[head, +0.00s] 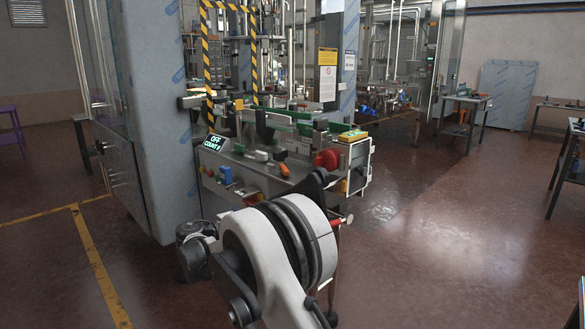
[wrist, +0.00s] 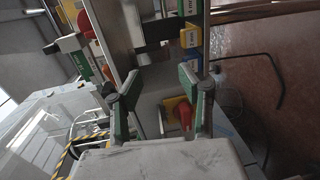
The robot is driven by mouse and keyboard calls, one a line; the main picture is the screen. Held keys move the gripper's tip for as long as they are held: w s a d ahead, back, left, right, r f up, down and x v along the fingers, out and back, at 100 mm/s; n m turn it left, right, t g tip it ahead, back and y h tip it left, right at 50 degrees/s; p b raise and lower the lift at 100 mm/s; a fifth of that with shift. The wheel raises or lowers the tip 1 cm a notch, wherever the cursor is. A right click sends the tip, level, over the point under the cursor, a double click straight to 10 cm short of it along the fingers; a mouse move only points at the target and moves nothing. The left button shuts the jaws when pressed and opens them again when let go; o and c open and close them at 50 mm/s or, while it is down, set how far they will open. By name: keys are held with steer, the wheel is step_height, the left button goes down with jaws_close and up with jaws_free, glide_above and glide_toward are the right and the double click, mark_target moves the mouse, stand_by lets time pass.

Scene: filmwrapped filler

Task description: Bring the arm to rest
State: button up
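My arm (head: 272,248) reaches up from the bottom of the head view, with its white and black joint in front of the filling machine (head: 255,180). My gripper is hard to make out in the head view, largely hidden behind the arm. In the wrist view my gripper (wrist: 155,98) shows two green-padded fingers spread apart, with nothing held between them. A red knob on a yellow base (wrist: 184,116) shows beyond the fingers, near the right one; I cannot tell how far off it is.
The machine's display (head: 213,142) reads OFF and COUNT 0. A red part (head: 327,158) and a yellow-topped box (head: 353,137) sit at its right end. A film-wrapped cabinet (head: 150,110) stands left. Open floor (head: 440,230) lies right, with side tables (head: 466,103) farther back.

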steer(key=s+d+r+m+g+y+p, duration=0.1)
steer(key=s+d+r+g+y+p, duration=0.2)
steer(key=d+r, duration=0.85)
steer(key=s+d+r+m+g+y+p, duration=0.15)
steer(key=s+d+r, duration=0.35)
steer(key=s+d, duration=0.75)
steer(key=s+d+r+m+y+p, duration=0.1)
steer(key=s+d+m+y, duration=0.15)
steer(key=s, duration=0.55)
steer(key=s+d+r+m+y+p, duration=0.15)
steer(key=s+d, duration=0.25)
steer(key=s, duration=0.5)
steer(key=s+f+m+y+p, duration=0.2)
steer(key=s+f+y, duration=0.1)
steer(key=s, duration=1.2)
steer(key=shift+s+d+f+p, duration=0.15)
steer(key=shift+s+f+p, duration=0.2)
steer(key=shift+s+f, duration=0.1)
